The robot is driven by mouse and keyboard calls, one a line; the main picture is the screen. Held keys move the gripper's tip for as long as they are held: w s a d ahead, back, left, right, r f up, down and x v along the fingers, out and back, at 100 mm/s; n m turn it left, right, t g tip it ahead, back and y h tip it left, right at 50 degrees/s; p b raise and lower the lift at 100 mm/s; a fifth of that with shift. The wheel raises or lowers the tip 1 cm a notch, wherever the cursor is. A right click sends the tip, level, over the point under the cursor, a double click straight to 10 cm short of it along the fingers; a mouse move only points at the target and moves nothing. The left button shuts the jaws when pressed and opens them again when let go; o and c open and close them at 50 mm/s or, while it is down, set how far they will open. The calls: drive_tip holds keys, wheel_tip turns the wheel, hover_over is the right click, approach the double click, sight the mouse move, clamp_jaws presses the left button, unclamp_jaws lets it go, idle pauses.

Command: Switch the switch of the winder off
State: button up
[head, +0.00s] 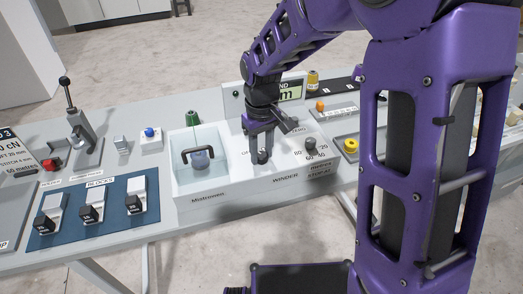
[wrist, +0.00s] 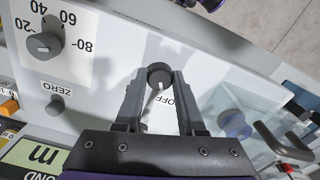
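The winder (head: 240,187) is a pale console on the bench, with a dial, a display and a clear-covered bay. Its switch (wrist: 159,76) is a lever with a metal stem and a round black tip; an "OFF" label lies beside the stem in the wrist view. The switch tip also shows in the head view (head: 262,157). My gripper (head: 260,141) points down over the winder. In the wrist view, my gripper (wrist: 160,80) has its fingers apart, one on each side of the switch tip. I cannot tell whether they touch it.
The clear cover (head: 196,160) with a dark handle stands left of my gripper. The dial (head: 310,146) and the ZERO button (wrist: 56,106) are close by on the panel.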

sight(262, 154)
drive_tip(key=o, duration=0.5)
drive_tip(key=shift+c, duration=0.2)
wheel_tip(262, 154, up, 18)
drive_tip(key=shift+f, duration=0.25)
